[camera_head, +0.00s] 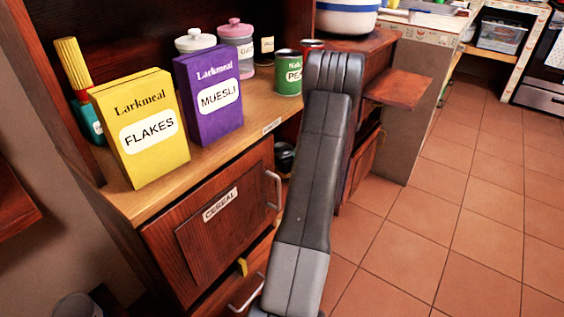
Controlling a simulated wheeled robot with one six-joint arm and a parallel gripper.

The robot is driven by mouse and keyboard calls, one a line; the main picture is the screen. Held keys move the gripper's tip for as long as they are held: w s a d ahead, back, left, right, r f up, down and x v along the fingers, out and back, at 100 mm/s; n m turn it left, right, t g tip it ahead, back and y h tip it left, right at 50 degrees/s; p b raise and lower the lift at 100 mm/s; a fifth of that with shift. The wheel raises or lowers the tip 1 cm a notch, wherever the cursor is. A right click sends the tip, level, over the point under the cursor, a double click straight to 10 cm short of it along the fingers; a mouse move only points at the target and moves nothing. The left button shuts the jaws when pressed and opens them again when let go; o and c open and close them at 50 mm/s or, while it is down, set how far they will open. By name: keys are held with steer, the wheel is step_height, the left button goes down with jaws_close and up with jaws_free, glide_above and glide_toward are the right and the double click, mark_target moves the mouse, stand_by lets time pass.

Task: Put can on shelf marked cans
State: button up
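My arm rises through the middle of the view and hides part of the cabinet. My gripper is hidden behind the arm, so its state and anything in it do not show. I see no readable "cans" label. A small label (271,126) sits on the counter's front edge, too small to read.
Yellow flakes (140,125) and purple muesli (210,95) boxes stand on the counter (245,110), with jars (236,42) behind. Below is a panel marked cereal (220,205) with a handle (274,190). A wooden panel (398,88) juts out right. Tiled floor (450,200) is clear at right.

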steer(key=shift+w+a+f+b, duration=0.15)
steer(key=shift+f+b, duration=0.15)
steer(key=shift+f, duration=0.6)
steer(key=shift+f, duration=0.2)
steer(key=o, duration=1.5)
steer(key=shift+r, duration=0.15)
steer(key=shift+s+r, duration=0.15)
steer(key=shift+s, duration=0.05)
steer(key=p+v, duration=0.2)
steer(key=v, duration=0.9)
steer(key=shift+s+d+r, duration=0.1)
steer(key=shift+s+d, duration=0.15)
steer(key=shift+d, duration=0.05)
